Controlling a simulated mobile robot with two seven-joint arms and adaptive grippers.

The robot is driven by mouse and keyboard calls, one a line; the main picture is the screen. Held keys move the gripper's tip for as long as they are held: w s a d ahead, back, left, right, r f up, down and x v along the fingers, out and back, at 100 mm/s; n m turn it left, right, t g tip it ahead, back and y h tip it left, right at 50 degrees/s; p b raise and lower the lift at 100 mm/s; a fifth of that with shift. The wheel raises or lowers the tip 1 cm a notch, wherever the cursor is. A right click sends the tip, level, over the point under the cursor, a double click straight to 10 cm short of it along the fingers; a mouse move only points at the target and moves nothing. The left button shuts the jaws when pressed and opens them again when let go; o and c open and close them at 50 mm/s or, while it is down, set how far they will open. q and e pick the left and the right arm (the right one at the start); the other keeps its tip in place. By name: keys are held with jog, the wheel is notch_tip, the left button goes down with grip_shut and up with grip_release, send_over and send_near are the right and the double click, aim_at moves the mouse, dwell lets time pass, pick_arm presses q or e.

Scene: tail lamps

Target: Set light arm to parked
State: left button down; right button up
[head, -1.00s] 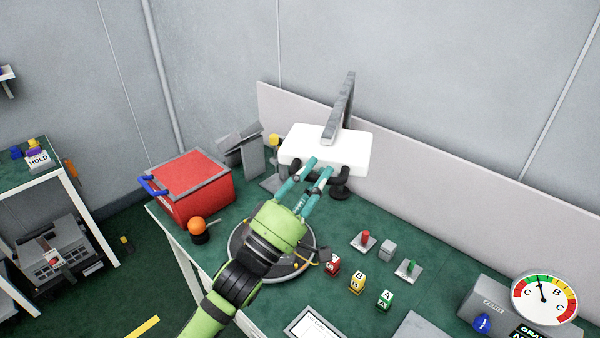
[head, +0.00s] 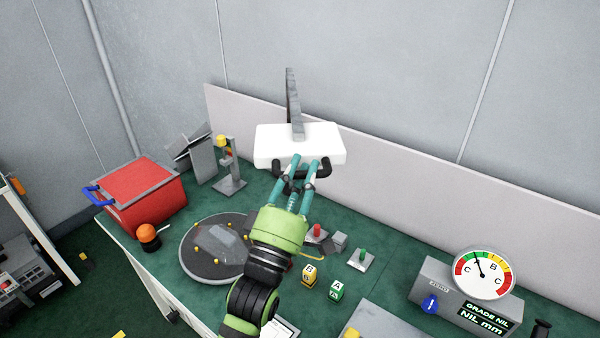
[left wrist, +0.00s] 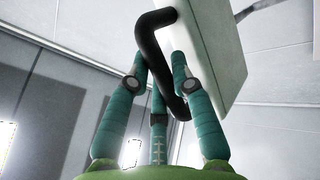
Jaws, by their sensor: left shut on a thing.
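The light arm is a grey bar (head: 294,105) with a white lamp head (head: 300,143) and a black handle (head: 322,168) on its front. It stands above the back of the bench, in front of the low back panel. My left gripper (head: 306,172) reaches up to the lamp head with its teal fingers shut on the black handle. In the left wrist view the handle (left wrist: 160,60) passes between the fingers, and the white lamp head (left wrist: 218,50) is just beyond. My right gripper is in neither view.
A red box (head: 146,200) with a blue handle stands at the bench's left end. A round turntable (head: 215,252) lies partly behind my arm. Marked cubes, a green-knobbed block (head: 362,259) and a dial gauge (head: 482,274) stand to the right. A yellow-topped stand (head: 230,170) is left of the lamp.

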pick_arm(q)
jog(key=shift+a+r, duration=0.1)
jog(key=c, duration=1.3)
grip_release()
jog(key=shift+a, duration=0.1)
jog(key=v, duration=1.2)
